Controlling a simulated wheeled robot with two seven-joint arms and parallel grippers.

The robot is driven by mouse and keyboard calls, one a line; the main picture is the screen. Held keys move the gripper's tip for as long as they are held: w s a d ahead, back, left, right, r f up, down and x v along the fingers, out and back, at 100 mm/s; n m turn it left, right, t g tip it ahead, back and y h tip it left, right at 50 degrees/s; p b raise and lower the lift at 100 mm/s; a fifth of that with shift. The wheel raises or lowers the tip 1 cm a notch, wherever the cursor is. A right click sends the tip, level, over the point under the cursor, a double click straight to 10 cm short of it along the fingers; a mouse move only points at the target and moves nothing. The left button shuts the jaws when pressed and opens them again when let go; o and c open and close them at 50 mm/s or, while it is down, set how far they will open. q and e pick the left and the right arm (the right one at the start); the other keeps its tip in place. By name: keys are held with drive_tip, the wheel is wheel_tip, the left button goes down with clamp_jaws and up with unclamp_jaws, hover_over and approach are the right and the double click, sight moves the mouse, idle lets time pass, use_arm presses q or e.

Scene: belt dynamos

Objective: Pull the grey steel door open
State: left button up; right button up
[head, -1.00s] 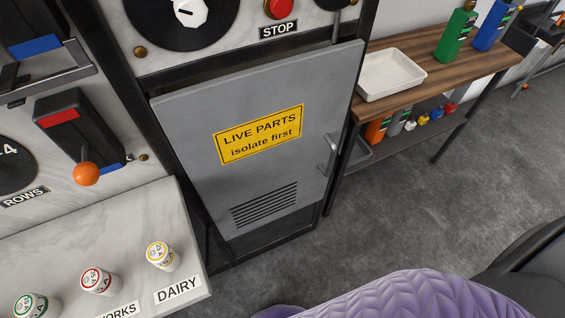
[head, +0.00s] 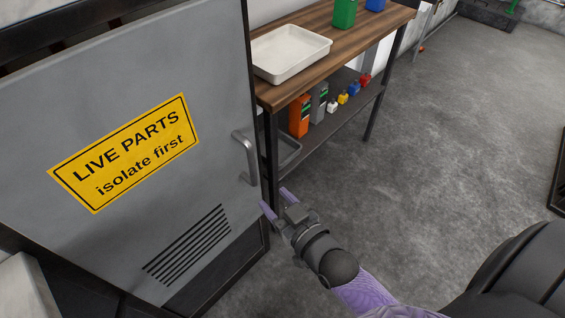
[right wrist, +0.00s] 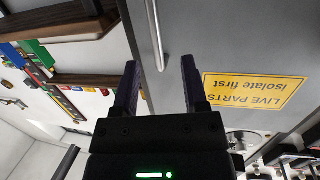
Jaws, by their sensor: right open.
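The grey steel door (head: 105,85) fills the left of the head view and looks closed against its black frame. It bears a yellow "LIVE PARTS isolate first" sign (head: 125,152) and a slotted vent. Its upright bar handle (head: 246,157) is near the right edge. My right gripper (head: 277,199) is open and empty, just below and right of the handle, apart from it. In the right wrist view, the handle (right wrist: 155,35) lies ahead, roughly in line with the gap between the open fingers (right wrist: 158,68). My left gripper is not in view.
A wooden-topped bench (head: 285,92) stands close to the right of the door, with a white tray (head: 291,53) on top. Its lower shelf holds an orange container (head: 299,117) and other small items.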

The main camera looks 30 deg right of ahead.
sight(253, 160)
drive_tip(key=shift+t, duration=0.6)
drive_tip(key=w+r+b, duration=0.1)
drive_tip(key=w, duration=0.2)
drive_tip(key=w+b, duration=0.1)
drive_tip(key=w, duration=0.2)
drive_tip(key=w+r+b, duration=0.1)
drive_tip(key=w, duration=0.2)
drive_tip(key=shift+w+a+r, duration=0.35)
drive_tip(key=shift+w, duration=0.05)
drive_tip(key=shift+w+r, duration=0.1)
drive_tip(key=shift+w, duration=0.25)
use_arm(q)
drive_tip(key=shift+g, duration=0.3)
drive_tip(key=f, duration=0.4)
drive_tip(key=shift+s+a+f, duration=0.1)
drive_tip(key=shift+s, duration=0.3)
use_arm(e)
drive_tip(key=c, duration=0.7)
clamp_jaws()
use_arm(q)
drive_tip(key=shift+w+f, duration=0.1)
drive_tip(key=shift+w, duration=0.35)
